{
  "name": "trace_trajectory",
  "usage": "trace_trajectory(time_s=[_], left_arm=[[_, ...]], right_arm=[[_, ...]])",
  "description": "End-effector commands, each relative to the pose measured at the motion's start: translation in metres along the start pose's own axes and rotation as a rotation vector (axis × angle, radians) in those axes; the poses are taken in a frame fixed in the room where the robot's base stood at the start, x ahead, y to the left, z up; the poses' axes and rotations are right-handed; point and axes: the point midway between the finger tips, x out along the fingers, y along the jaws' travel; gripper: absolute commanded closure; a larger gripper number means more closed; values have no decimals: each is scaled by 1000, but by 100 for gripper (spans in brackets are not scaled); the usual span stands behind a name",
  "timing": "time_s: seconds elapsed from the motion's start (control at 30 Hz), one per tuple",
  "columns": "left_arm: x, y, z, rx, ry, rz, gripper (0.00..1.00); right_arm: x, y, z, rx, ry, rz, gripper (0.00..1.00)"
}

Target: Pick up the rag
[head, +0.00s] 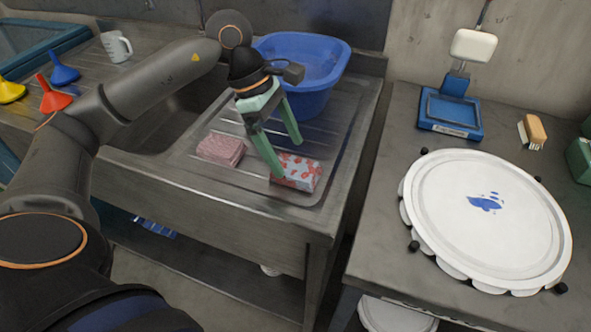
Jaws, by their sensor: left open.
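Two folded cloth-like pieces lie on the ribbed steel drainboard (215,172). One is plain pink (221,149); the other is pale with red spots (299,173) and lies nearer the drainboard's right front corner. I cannot tell for certain which one is the rag. My left gripper (288,159) is open, with its green fingers pointing down at the spotted piece. One fingertip overlaps its left end and the other shows behind it. I cannot tell if they touch it. The pink piece lies left of the gripper. My right gripper is out of view.
A blue basin (318,95) stands behind the gripper on the drainboard. The sink (165,118) is to the left, with several funnels and a white mug (116,46) beyond. Right, across a gap, a bench holds a large white lid (485,235), a blue scale (449,112) and a brush (533,130).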

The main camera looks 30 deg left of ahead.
Motion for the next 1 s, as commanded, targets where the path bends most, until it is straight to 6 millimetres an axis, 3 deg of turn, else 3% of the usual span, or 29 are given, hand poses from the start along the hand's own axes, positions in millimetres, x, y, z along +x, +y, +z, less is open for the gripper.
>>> trace_trajectory(time_s=[0.1,0.27,1.0], left_arm=[[21,1,0,0,-1,-5,0],[37,1,0,1,0,-3,0],[42,1,-2,1,-1,-1,0]], right_arm=[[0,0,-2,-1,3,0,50],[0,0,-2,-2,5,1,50],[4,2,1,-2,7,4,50]])
